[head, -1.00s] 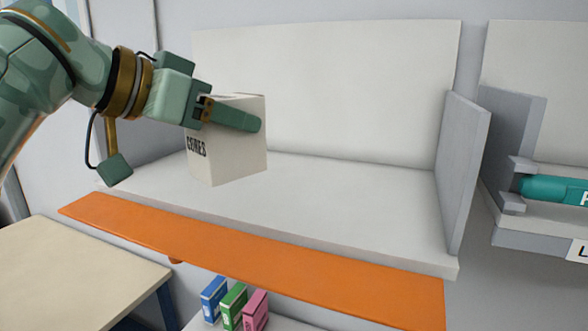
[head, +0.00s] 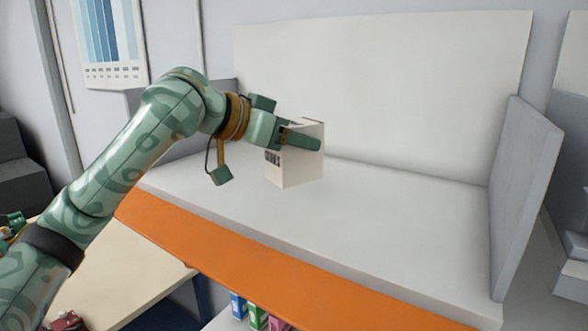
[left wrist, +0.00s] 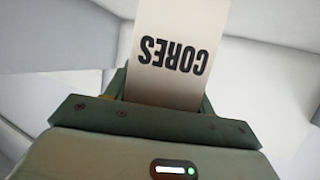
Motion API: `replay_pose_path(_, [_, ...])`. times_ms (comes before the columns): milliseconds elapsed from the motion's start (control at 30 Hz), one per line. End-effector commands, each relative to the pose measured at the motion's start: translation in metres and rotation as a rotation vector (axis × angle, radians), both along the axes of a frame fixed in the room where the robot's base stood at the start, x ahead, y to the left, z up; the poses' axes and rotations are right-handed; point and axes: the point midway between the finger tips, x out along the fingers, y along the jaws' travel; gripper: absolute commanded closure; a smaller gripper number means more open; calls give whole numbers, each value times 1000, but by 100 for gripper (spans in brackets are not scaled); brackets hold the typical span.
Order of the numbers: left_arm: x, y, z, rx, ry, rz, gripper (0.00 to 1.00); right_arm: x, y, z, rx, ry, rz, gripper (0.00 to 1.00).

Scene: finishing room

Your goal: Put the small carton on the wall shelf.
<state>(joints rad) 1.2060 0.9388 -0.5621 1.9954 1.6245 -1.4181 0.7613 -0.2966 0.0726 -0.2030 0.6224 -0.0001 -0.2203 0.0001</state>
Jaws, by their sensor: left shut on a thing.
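The small carton (head: 297,165) is white with dark lettering on its left face. In the left wrist view the carton (left wrist: 175,40) reads "CORES", upside down, between the fingers. My left gripper (head: 300,140) is shut on the carton near its top and holds it upright. The wall shelf (head: 400,215) is a pale board with a white back panel and a grey side panel. The carton is over the left part of the shelf. I cannot tell whether its bottom touches the board. My right gripper is not clearly in view.
An orange strip (head: 230,260) runs along the shelf's front edge. A grey side panel (head: 522,190) closes the right end. The board right of the carton is clear. Several coloured boxes (head: 257,316) stand below the shelf. A pale table (head: 130,275) is at the lower left.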

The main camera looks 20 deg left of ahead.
Motion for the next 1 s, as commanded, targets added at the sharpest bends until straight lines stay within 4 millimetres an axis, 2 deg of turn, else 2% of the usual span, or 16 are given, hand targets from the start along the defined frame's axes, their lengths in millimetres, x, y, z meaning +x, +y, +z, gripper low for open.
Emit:
replay_pose_path(33, [6, 3, -10, -2, 6, 1, 74, 1, -2, 0, -3, -1, 1, 64])
replay_pose_path(200, [22, 10, -30, -1, 3, 1, 74, 0, -8, 2, -11, 1, 1, 64])
replay_pose_path(367, [29, 13, -38, -1, 0, 0, 74, -3, -10, 2, -12, 4, 0, 64])
replay_pose_path(467, [36, 15, -51, -2, 5, 0, 74, -3, -10, 5, -12, 4, 0, 64])
replay_pose_path(600, [35, 15, -71, -1, 3, 1, 74, -3, -9, 10, -12, 4, 0, 64])
replay_pose_path(1000, [35, 16, -79, 0, 0, 1, 74, -4, -3, 10, -5, 6, -3, 64])
